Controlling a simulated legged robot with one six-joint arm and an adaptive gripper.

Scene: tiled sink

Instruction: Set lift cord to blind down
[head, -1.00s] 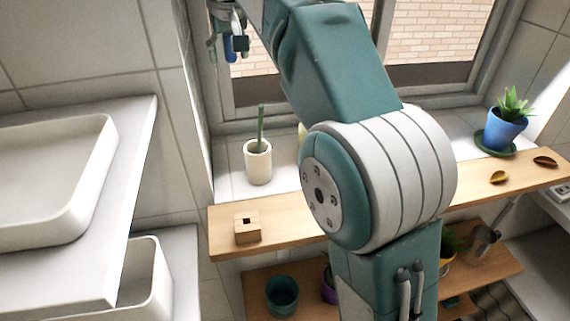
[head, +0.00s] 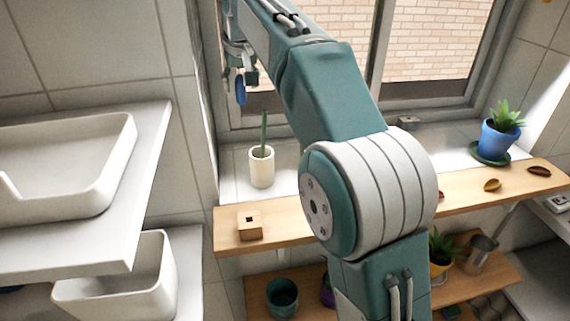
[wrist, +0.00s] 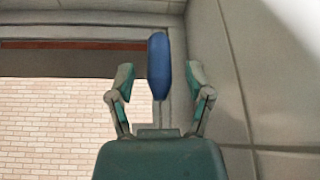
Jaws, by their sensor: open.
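A blue pull (head: 240,92), which looks like the end of the lift cord, hangs at the left side of the window frame. In the wrist view the blue pull (wrist: 159,67) is upright between the two spread fingers of my gripper (wrist: 160,82), with a gap on both sides. In the head view my gripper (head: 240,66) is small, just above the pull at the upper left. It is open and holds nothing. The blind itself cannot be made out, and the cord above the pull is hard to see.
My arm crosses the middle of the head view. A white cup (head: 261,170) with a green stem stands on the sill below the pull. A potted plant (head: 498,135) stands at the right. A wooden shelf (head: 290,228) holds a small wooden block (head: 249,226). White basins are at left.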

